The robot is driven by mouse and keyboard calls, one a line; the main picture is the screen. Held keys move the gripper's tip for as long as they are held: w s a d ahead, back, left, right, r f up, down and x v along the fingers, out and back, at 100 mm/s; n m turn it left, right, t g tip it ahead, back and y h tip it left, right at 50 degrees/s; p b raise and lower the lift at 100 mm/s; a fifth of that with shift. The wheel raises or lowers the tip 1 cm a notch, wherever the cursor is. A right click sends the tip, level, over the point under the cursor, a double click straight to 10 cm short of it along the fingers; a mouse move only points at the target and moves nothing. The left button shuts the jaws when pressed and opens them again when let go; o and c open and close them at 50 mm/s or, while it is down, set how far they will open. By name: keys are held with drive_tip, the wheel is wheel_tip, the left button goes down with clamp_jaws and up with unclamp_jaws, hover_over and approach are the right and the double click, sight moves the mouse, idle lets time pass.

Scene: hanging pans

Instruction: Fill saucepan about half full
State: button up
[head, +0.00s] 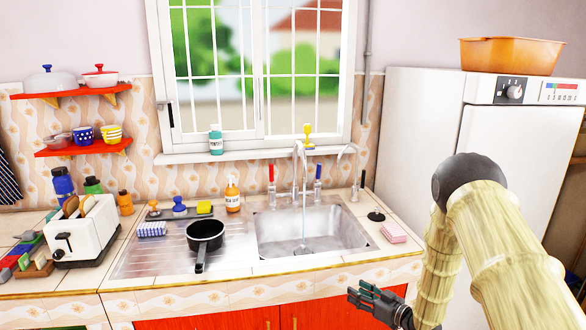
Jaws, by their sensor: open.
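A black saucepan (205,236) stands upright on the metal drainboard just left of the sink, its handle pointing toward me. I cannot make out any water in it. The sink basin (306,236) is to its right, with a tall chrome faucet (299,165) at its back. A thin light line below the spout may be running water. A red-topped tap handle (271,176) and a blue-topped one (317,178) flank the faucet. My gripper (362,296) is open and empty, low in front of the counter's front edge, to the right of and nearer than the saucepan.
A toaster (86,232) stands left. A pink sponge (393,232) and a black plug (376,216) lie right of the sink. A white fridge (420,130) borders the right.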

drive_tip(key=s+f+m+g+h, duration=0.3)
drive_tip(key=s+f+h, duration=0.1)
drive_tip(key=s+f, duration=0.75)
drive_tip(key=s+f+m+g+h, duration=0.3)
drive_tip(key=s+f, duration=0.5)
drive_tip(key=s, duration=0.7)
drive_tip(key=s+d+m+g+h, duration=0.1)
drive_tip(key=s+g+h, duration=0.2)
drive_tip(key=s, duration=2.4)
drive_tip(key=f+g, duration=0.1)
drive_tip(key=g, duration=0.2)
drive_tip(key=shift+s+g, duration=0.25)
drive_tip(key=shift+g, duration=0.05)
drive_tip(key=shift+d, duration=0.1)
